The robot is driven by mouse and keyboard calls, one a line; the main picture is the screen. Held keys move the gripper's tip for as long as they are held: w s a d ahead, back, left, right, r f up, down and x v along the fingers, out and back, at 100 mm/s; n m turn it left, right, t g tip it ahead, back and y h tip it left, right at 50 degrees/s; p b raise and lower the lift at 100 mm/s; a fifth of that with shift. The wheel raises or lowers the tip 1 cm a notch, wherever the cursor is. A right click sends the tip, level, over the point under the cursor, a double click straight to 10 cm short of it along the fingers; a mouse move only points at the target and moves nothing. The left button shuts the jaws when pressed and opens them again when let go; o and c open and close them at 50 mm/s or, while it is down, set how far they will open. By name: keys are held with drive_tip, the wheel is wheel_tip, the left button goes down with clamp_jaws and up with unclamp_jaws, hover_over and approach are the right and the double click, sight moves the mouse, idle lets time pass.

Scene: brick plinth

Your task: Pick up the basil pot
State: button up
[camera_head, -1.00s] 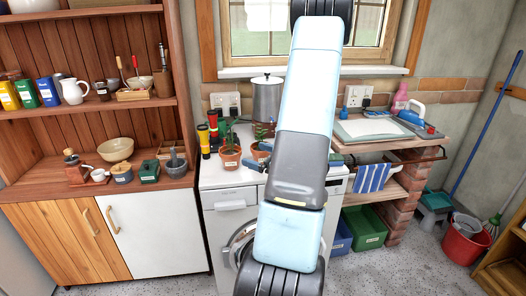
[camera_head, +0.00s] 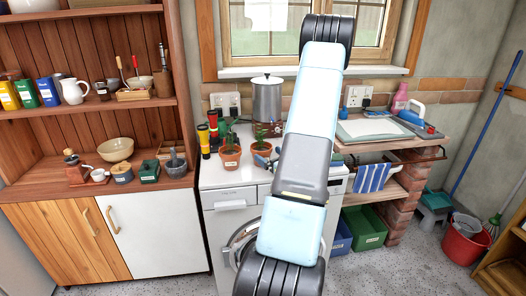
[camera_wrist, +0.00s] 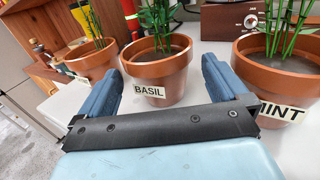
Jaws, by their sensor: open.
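The basil pot (camera_wrist: 160,70) is a terracotta pot with a white BASIL label and green stems, upright on the white worktop. In the wrist view it stands in the middle, beyond and between my open gripper's (camera_wrist: 160,66) two blue fingers. No finger clearly touches it, and nothing is held. In the head view a pot (camera_head: 262,149) beside my arm looks like the basil pot. A blue finger shows just in front of it; the rest of my gripper is hidden behind my arm.
A MINT pot (camera_wrist: 278,75) stands close by the right finger. Another plant pot (camera_wrist: 93,62) stands left of the basil; it also shows in the head view (camera_head: 230,158). A metal pot (camera_head: 267,100) and upright tubes (camera_head: 213,130) stand behind. The worktop's left front is clear.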

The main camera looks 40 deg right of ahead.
sight(259, 149)
drive_tip(key=shift+w+d, duration=0.1)
drive_tip(key=shift+w, duration=2.75)
drive_tip(key=c, duration=0.9)
drive_tip(key=shift+c, duration=0.4)
